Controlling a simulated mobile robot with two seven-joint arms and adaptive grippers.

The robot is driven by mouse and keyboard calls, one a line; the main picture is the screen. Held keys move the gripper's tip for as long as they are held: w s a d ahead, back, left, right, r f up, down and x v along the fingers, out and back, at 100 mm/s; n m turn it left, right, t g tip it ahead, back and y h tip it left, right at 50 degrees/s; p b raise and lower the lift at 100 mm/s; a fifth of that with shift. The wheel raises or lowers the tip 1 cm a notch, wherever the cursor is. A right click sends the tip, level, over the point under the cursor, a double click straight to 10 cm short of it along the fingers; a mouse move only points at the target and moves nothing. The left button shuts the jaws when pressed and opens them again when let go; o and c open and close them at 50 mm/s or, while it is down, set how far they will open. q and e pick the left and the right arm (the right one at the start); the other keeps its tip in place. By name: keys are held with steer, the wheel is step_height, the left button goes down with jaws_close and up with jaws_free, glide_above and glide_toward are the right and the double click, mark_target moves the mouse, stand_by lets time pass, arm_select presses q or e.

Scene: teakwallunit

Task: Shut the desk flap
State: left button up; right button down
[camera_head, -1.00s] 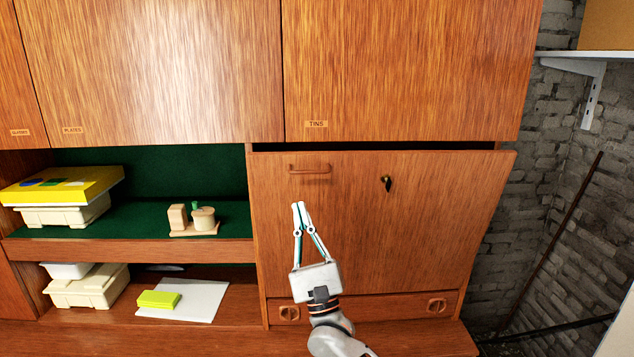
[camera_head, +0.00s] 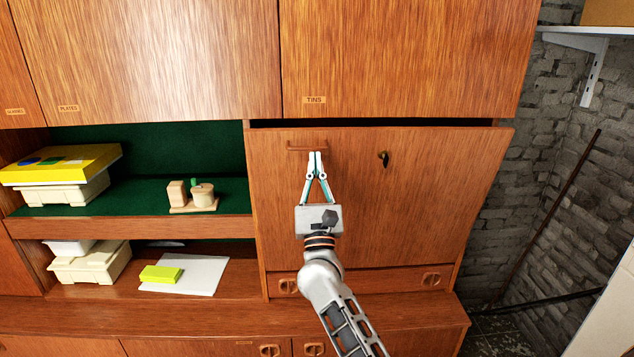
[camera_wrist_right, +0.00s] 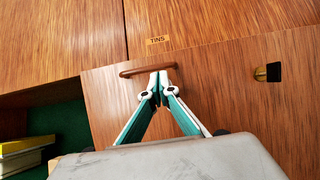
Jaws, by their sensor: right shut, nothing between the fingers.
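The desk flap (camera_head: 420,200) is a wooden panel, raised nearly upright below the door marked TINS. A dark gap shows along its top edge, and its top right corner overlaps the cabinet side, so it leans out a little. It has a bar handle (camera_head: 306,148) and a lock with a key (camera_head: 384,158). My right gripper (camera_head: 316,155) is shut and empty, its fingertips at the flap's face by the handle. In the right wrist view the fingertips (camera_wrist_right: 158,75) overlap the handle's right end; I cannot tell whether they touch. My left gripper is out of view.
Left of the flap, open shelves hold a yellow box (camera_head: 60,165), a small wooden set (camera_head: 195,196), cream boxes (camera_head: 90,264) and a lime block (camera_head: 160,274). A drawer (camera_head: 360,283) lies under the flap. A brick wall (camera_head: 570,170) stands at the right.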

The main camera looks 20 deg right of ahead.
mark_target(314, 142)
steer(key=shift+x, duration=1.6)
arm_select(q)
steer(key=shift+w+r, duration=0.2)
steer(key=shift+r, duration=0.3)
arm_select(e)
steer(key=shift+r, duration=0.1)
steer(key=shift+w+d+r+p, duration=0.15)
steer(key=shift+w+r+p, duration=0.15)
steer(key=shift+p, duration=0.1)
steer(key=shift+g, duration=0.7)
steer(key=w, duration=0.2)
steer(key=w+d+p, duration=0.1)
steer(key=w, duration=0.1)
steer(key=w+d+r+p, duration=0.1)
steer(key=shift+w, duration=0.4)
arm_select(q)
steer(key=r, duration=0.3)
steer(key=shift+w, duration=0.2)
arm_select(e)
steer(key=shift+w, duration=0.3)
